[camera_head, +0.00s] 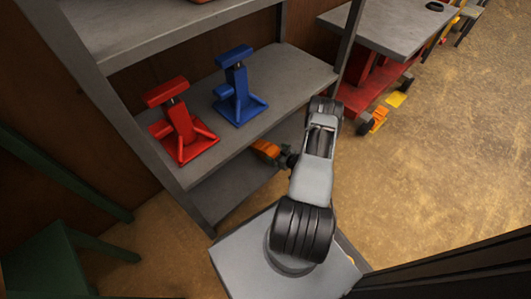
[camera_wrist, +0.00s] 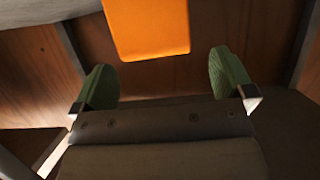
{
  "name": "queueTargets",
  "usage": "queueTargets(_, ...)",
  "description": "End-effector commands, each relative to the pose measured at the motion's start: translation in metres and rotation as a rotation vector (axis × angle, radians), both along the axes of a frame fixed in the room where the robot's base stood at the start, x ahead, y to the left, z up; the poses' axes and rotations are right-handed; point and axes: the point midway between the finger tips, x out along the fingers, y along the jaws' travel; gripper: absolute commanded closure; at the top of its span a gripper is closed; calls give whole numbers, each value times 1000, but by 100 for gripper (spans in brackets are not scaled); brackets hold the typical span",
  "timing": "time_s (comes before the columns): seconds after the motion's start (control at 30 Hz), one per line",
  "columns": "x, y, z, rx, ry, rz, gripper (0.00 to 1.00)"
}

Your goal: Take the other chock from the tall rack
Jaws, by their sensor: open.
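An orange chock (camera_head: 265,149) shows at the lower shelf of the tall rack (camera_head: 150,140), partly hidden by the shelf above. In the wrist view an orange block face (camera_wrist: 148,27) fills the top middle, cut off by the frame edge. My gripper (camera_wrist: 164,76) is open, its two green fingers apart with nothing between them. The orange face lies beyond the fingertips, with no contact visible. In the head view my gripper (camera_head: 287,160) is reaching in beside the chock, its fingers mostly hidden. Another orange chock (camera_head: 379,116) is on the floor by a wheel of the red lift.
A red jack (camera_head: 182,125) and a blue jack (camera_head: 238,88) stand on the shelf just above my gripper. The rack's post (camera_head: 348,40) stands near my arm. A grey-topped red lift (camera_head: 395,22) is at the back right. Open floor (camera_head: 440,170) lies to the right.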

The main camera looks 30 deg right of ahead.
Motion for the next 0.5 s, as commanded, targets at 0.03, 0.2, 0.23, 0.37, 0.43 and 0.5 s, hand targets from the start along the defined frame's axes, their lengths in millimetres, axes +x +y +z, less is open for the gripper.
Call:
queueTargets(0.03, 3, 1, -2, 0, 0, 3, 0)
queueTargets(0.2, 11, 3, -6, -1, 0, 4, 0)
queueTargets(0.23, 15, 3, -8, -1, -1, 5, 0)
queueTargets(0.37, 32, 4, -16, -2, -1, 7, 0)
queueTargets(0.43, 41, 5, -19, -2, -1, 6, 0)
queueTargets(0.5, 47, 6, -21, -1, -1, 7, 0)
